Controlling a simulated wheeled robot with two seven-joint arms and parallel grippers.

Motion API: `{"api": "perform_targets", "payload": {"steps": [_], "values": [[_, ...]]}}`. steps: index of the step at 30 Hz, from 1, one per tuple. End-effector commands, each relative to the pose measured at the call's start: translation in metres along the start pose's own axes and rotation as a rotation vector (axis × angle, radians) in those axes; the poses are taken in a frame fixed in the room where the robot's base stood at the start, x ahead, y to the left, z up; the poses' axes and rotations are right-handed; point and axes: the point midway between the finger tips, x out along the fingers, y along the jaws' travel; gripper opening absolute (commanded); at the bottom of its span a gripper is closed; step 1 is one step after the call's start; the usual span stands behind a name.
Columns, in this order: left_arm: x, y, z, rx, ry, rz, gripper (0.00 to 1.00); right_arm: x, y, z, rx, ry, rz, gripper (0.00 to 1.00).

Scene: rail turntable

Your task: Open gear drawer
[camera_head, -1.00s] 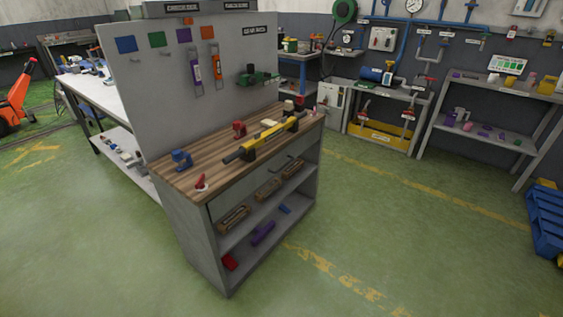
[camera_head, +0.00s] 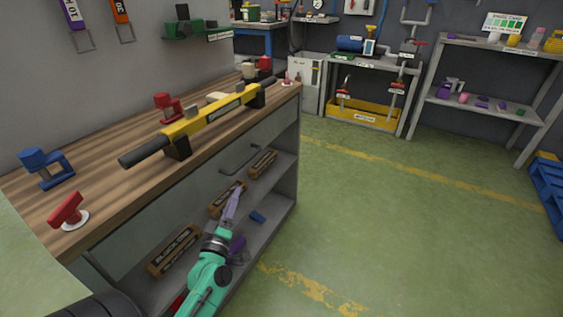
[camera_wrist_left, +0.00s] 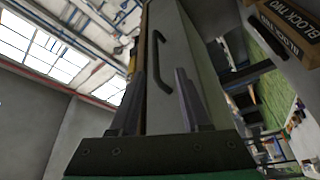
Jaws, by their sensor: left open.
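The gear drawer (camera_head: 183,190) is a wide grey front under the wooden bench top, and it looks shut, flush with the bench. Its dark bar handle (camera_head: 240,157) is on the right part of the front. My left gripper (camera_head: 236,193) is in front of the bench, below the handle in the head view and apart from it. In the left wrist view the fingers (camera_wrist_left: 160,85) stand open, with the handle (camera_wrist_left: 158,62) seen between and beyond them. Nothing is between the fingers. My right gripper is not in view.
Labelled wooden boxes (camera_head: 175,250) sit on the shelf below the drawer. A yellow rail tool (camera_head: 212,113), a blue clamp (camera_head: 46,167) and a red knob (camera_head: 68,210) are on the bench top. Green floor right of the bench is free. Shelving (camera_head: 490,100) stands behind.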

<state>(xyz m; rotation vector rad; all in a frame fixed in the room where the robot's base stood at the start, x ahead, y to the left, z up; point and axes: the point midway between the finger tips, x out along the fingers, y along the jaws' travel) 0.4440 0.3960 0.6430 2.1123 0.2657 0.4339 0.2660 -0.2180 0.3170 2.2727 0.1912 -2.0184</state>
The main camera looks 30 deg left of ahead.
Motion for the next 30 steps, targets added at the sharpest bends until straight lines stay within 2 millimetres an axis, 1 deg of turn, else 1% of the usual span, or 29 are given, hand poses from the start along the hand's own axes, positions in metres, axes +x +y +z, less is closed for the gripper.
{"api": "perform_targets", "payload": {"steps": [2, 5, 12, 15, 18, 21, 28, 29, 30], "values": [[0.009, 0.004, -0.003, -0.001, 0.004, 0.003, 0.47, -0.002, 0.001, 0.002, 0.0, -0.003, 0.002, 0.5], [0.03, 0.005, -0.003, -0.002, 0.003, 0.004, 0.47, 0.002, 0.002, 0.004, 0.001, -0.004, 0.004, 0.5], [0.095, 0.005, -0.002, -0.001, 0.002, 0.003, 0.47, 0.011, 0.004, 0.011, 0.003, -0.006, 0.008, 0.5], [0.118, 0.004, -0.001, 0.0, 0.0, 0.003, 0.47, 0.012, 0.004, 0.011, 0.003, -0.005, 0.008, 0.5], [0.135, 0.003, 0.0, 0.0, -0.001, 0.002, 0.47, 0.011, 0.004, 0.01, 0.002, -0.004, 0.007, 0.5], [0.143, 0.003, 0.0, 0.002, -0.003, 0.001, 0.47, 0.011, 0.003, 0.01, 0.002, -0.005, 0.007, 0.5], [0.144, 0.002, 0.0, 0.003, -0.004, 0.0, 0.47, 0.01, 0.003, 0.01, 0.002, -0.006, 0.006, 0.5], [0.144, 0.002, 0.0, 0.003, -0.004, 0.0, 0.43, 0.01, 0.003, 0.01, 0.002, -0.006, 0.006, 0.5], [0.144, 0.002, 0.0, 0.003, -0.004, 0.0, 0.28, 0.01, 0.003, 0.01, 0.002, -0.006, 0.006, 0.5]]}}
